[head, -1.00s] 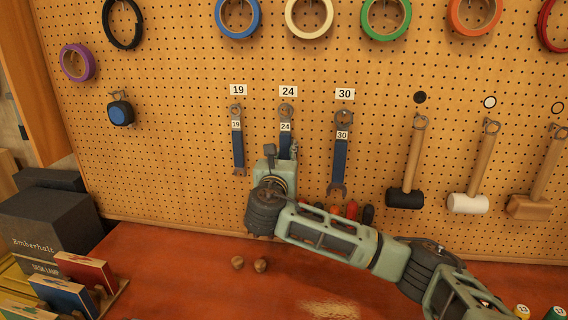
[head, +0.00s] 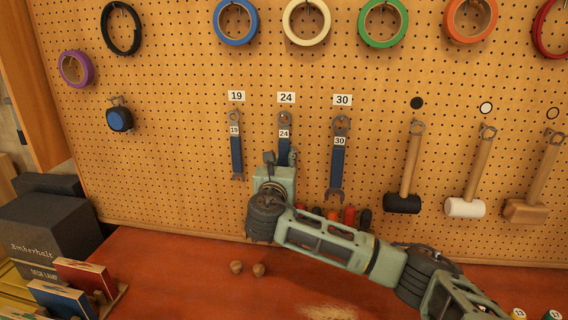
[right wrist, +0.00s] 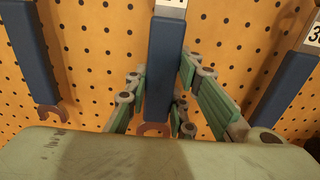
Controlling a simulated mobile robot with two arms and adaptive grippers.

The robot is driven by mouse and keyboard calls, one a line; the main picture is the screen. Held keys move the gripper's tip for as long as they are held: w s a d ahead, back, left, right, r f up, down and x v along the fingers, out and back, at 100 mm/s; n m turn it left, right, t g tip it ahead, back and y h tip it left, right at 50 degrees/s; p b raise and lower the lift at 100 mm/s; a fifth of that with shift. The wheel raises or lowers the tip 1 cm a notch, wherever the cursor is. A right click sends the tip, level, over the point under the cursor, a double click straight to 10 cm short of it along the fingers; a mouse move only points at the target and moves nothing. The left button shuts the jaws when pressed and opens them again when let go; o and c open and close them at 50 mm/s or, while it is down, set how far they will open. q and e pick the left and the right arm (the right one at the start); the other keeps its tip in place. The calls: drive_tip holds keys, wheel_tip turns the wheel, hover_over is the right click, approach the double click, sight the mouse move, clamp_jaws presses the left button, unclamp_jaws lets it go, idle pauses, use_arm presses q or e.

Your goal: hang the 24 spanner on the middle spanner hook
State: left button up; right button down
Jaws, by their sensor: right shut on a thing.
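The 24 spanner (head: 284,120) is upright against the pegboard below the 24 label (head: 286,98), its ring end level with those of its neighbours. I cannot make out the hook inside its ring. My right gripper (head: 282,158) is shut on its blue handle and hides the lower part in the head view. In the right wrist view the blue handle (right wrist: 164,70) runs between the green fingers (right wrist: 162,88), with its open jaw end below. My left gripper is not in view.
The 19 spanner (head: 236,155) hangs to the left and the 30 spanner (head: 338,165) to the right, both close by. Mallets (head: 403,203) hang further right, tape rolls (head: 306,22) above.

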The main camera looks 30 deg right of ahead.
drive_tip(key=c, duration=1.4)
unclamp_jaws()
drive_tip(key=shift+c, duration=0.2)
drive_tip(key=shift+a, duration=0.1)
drive_tip(key=v, duration=1.2)
